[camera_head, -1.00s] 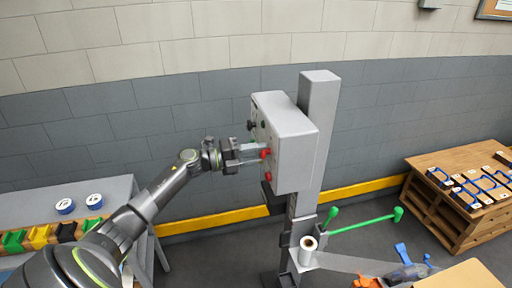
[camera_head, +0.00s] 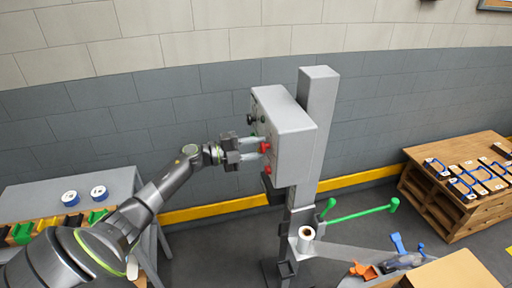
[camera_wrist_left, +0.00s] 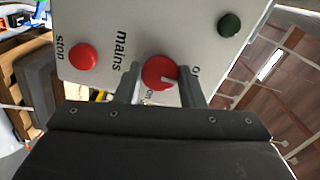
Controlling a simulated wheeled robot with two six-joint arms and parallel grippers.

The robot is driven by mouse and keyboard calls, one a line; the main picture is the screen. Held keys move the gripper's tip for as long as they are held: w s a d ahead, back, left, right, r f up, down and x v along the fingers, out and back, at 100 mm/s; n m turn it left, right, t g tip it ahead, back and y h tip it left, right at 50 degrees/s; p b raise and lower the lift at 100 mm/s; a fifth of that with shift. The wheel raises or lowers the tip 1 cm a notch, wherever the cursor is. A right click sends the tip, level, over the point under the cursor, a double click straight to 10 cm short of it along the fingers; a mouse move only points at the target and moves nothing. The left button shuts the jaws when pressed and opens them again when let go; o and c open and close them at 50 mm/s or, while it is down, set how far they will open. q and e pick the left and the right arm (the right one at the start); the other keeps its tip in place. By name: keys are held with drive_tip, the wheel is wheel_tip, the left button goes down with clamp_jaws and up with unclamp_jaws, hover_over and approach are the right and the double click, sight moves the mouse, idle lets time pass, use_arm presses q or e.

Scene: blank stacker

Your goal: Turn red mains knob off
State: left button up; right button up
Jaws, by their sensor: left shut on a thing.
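The red mains knob (camera_wrist_left: 158,71) sits on the grey control box (camera_head: 293,142), beside the printed word "mains" in the left wrist view. Its pale mark seems to point toward the right of that picture. My left gripper (camera_head: 258,147) is shut on the knob, one finger on each side. The fingers also flank the knob in the left wrist view (camera_wrist_left: 160,82). They partly cover the lettering near the knob; "on" shows below it. My right gripper is not in view.
A red stop button (camera_wrist_left: 82,57) and a dark green knob (camera_wrist_left: 230,25) flank the mains knob on the panel. The box is on a grey post (camera_head: 319,110). A grey table (camera_head: 40,190) stands left and a wooden pallet (camera_head: 468,205) stands right.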

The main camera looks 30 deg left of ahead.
use_arm(q)
drive_tip(key=o, duration=1)
drive_tip(key=shift+a, duration=0.1)
drive_tip(key=b+v, duration=0.5)
drive_tip(key=v, duration=1.2)
drive_tip(key=shift+s+a+b, duration=0.1)
drive_tip(key=shift+a+b, duration=0.1)
drive_tip(key=shift+b, duration=0.2)
